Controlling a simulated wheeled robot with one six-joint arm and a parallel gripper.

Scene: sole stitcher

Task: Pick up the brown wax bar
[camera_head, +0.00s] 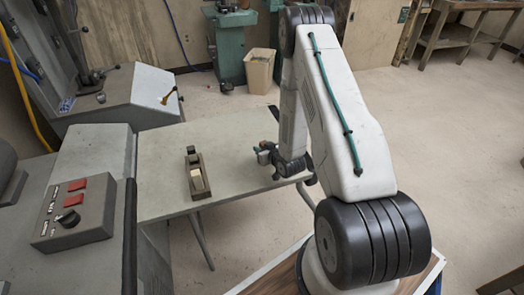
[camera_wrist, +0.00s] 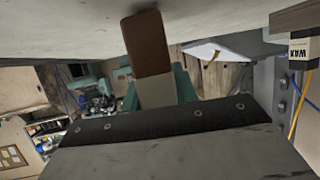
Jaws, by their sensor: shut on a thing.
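A brown bar (camera_wrist: 147,42) shows at the top centre of the wrist view. A paler part (camera_wrist: 156,93) is below it, and its lower end is hidden behind a dark riveted edge. In the head view my gripper (camera_head: 262,155) is low over the right part of the grey table, partly hidden by my arm. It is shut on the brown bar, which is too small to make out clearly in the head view.
A dark wooden holder with a pale block (camera_head: 197,179) stands on the grey table (camera_head: 225,135), left of my gripper. A block labelled WAX (camera_wrist: 303,48) shows at the wrist view's right. A control box (camera_head: 73,212) stands at left.

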